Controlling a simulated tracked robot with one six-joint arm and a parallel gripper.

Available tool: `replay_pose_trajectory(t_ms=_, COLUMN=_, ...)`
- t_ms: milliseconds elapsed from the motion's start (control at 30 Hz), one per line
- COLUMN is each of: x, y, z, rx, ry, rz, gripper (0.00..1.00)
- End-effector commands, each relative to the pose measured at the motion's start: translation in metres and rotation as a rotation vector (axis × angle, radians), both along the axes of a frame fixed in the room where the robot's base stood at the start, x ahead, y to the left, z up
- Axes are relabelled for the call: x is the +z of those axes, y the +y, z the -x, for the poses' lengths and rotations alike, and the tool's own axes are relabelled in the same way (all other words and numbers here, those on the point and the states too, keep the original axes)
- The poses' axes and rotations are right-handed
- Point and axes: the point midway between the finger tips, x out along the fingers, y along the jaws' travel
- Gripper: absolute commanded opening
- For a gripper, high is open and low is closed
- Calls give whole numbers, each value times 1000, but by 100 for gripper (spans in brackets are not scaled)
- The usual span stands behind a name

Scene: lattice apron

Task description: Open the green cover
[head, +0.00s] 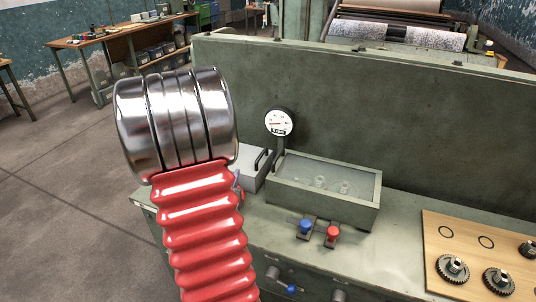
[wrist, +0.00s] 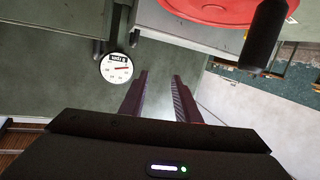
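A low grey-green box with a pale see-through top (head: 338,175) stands on the bench against the upright green panel. It is the closest match to the green cover, and its top looks shut. Two small round fittings show dimly through it. In the wrist view I cannot clearly make out the cover. My gripper (wrist: 160,75) is open and empty there, with two dark fingers apart and only a grey-green surface visible between and beyond them. The head view does not show my gripper, only what looks like my red ribbed arm with metal rings.
A round gauge (head: 278,122) stands behind the box and also shows in the wrist view (wrist: 117,68). A grey box with a black handle (head: 252,168) is to the left. Blue (head: 306,226) and red (head: 333,233) knobs are in front. A wooden board (head: 440,225) with gears lies right.

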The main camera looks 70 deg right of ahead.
Motion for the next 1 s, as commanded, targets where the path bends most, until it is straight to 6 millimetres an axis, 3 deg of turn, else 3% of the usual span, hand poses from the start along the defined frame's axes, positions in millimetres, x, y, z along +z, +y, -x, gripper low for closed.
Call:
replay_pose_trajectory(t_ms=33, x=-7, y=-9, z=24, rx=-57, ry=21, rz=27, gripper=29)
replay_pose_trajectory(t_ms=100, x=-9, y=-17, z=52, rx=-127, ry=47, rz=74, gripper=29)
replay_pose_trajectory(t_ms=200, x=-11, y=-23, z=83, rx=-202, ry=82, rz=128, gripper=29)
replay_pose_trajectory(t_ms=300, x=-11, y=-25, z=101, rx=-245, ry=104, rz=161, gripper=29)
replay_pose_trajectory(t_ms=767, x=-10, y=-27, z=107, rx=-260, ry=111, rz=176, gripper=29)
replay_pose_trajectory(t_ms=1000, x=-10, y=-45, z=109, rx=-262, ry=111, rz=176, gripper=29)
